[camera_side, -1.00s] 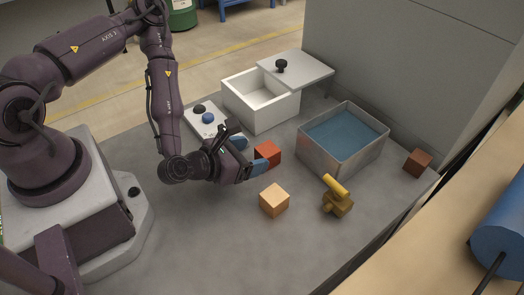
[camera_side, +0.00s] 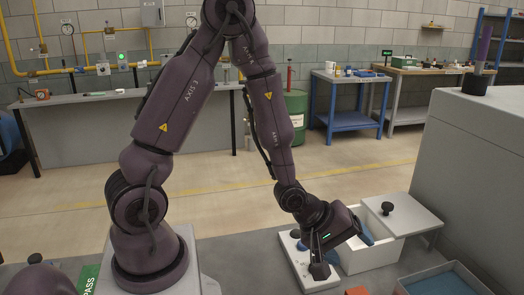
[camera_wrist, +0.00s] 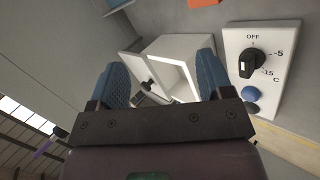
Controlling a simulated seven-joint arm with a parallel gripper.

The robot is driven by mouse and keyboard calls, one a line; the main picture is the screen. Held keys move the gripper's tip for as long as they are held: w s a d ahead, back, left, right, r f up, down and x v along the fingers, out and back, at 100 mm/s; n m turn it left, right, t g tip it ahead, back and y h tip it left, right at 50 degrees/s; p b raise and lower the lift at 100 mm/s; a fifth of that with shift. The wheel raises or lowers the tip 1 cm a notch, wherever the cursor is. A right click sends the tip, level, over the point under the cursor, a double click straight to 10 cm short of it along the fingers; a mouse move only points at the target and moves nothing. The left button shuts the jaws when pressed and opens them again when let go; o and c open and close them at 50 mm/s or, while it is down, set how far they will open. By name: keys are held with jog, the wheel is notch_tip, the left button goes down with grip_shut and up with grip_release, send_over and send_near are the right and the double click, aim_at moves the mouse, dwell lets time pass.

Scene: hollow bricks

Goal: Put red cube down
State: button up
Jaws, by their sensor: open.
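The red cube (camera_side: 357,291) shows only as an orange-red top at the bottom edge of the side view. Its edge also shows at the top of the wrist view (camera_wrist: 203,3). My gripper (camera_side: 350,246) is tilted over the dial panel, close to the white box. In the wrist view my gripper (camera_wrist: 165,78) has its two blue fingers spread wide, with nothing held between them. The cube is apart from the fingers. Most of the cube and the surface under it are cut off by the frame edges.
A white dial panel (camera_side: 302,272) with a blue button (camera_wrist: 250,93) lies beneath my gripper. The white box (camera_side: 368,260) stands beside it, its lid (camera_side: 412,213) with a black knob shifted aside. A metal bin with blue inside (camera_side: 440,284) is at the lower right.

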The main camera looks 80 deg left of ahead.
jog(key=s+a+r+m+y, duration=0.1)
jog(key=s+r+m, duration=0.1)
jog(key=r+m, duration=0.15)
jog(key=s+a+r+m+g, duration=0.1)
jog(key=r+m, duration=0.1)
jog(key=r, duration=0.3)
jog(key=s+a+r+m+y, duration=0.1)
jog(key=s+r+m, duration=0.1)
jog(key=r, duration=0.2)
jog(key=s+r+m+g, duration=0.2)
jog(key=s+r+m, duration=0.4)
jog(key=s+r, duration=0.3)
jog(key=s, duration=0.2)
jog(key=shift+s+m, duration=0.3)
jog(key=shift+m, duration=0.05)
jog(key=shift+o, duration=0.4)
jog(key=shift+f, duration=0.1)
